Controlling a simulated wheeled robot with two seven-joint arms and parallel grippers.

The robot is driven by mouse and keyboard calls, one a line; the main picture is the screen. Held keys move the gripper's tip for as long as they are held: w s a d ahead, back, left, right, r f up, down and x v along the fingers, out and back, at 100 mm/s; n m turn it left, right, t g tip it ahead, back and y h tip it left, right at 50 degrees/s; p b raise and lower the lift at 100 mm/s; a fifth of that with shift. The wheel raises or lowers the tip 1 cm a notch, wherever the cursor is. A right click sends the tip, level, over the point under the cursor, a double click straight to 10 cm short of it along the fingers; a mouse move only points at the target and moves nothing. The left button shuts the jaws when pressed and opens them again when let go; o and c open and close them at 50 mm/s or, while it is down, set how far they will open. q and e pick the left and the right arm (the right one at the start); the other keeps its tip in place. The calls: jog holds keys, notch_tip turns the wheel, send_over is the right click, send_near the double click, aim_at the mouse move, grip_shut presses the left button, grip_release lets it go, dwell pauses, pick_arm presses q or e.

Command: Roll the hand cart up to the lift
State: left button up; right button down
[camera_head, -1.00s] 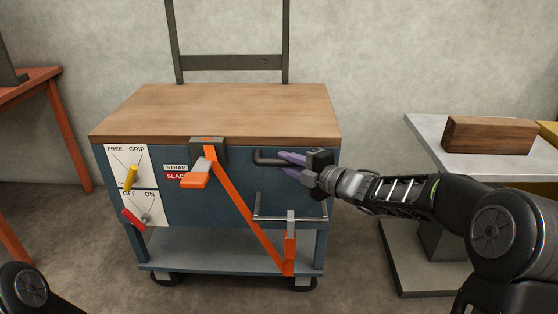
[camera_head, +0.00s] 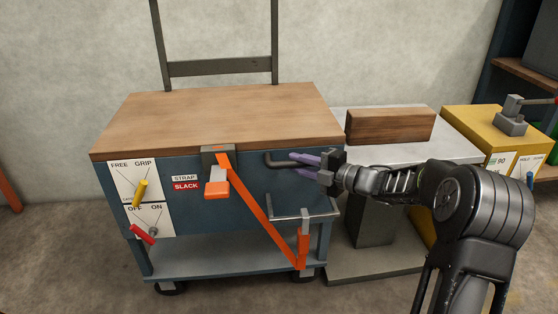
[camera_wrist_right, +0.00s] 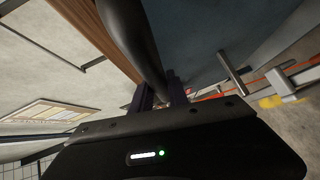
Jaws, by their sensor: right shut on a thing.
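The hand cart has a wooden top (camera_head: 215,120), a blue body (camera_head: 250,185) and a lower shelf on castors. My right gripper (camera_head: 305,162) is shut on the dark bar handle (camera_head: 277,161) at the right of its front face. The same handle (camera_wrist_right: 132,40) runs down to between the fingers in the wrist view. The lift appears to be the grey-topped table (camera_head: 455,150) on a pedestal, just right of the cart. The cart's right edge overlaps it in the picture; whether they touch is hidden. My left gripper is out of view.
A yellow lever (camera_head: 140,190) and a red lever (camera_head: 143,234) are on white plates. A wooden block (camera_head: 390,126) lies on the grey table. A yellow box (camera_head: 490,130) stands farther right.

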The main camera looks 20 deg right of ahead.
jog(key=shift+s+d+f, duration=0.1)
jog(key=shift+d, duration=0.45)
jog(key=c, duration=1.5)
grip_release()
jog(key=shift+d, duration=0.15)
jog(key=shift+o, duration=1)
jog(key=shift+s, duration=0.1)
jog(key=p+v, duration=0.1)
jog(key=v, duration=0.6)
jog(key=shift+s+p, duration=0.25)
jog(key=shift+p, duration=0.15)
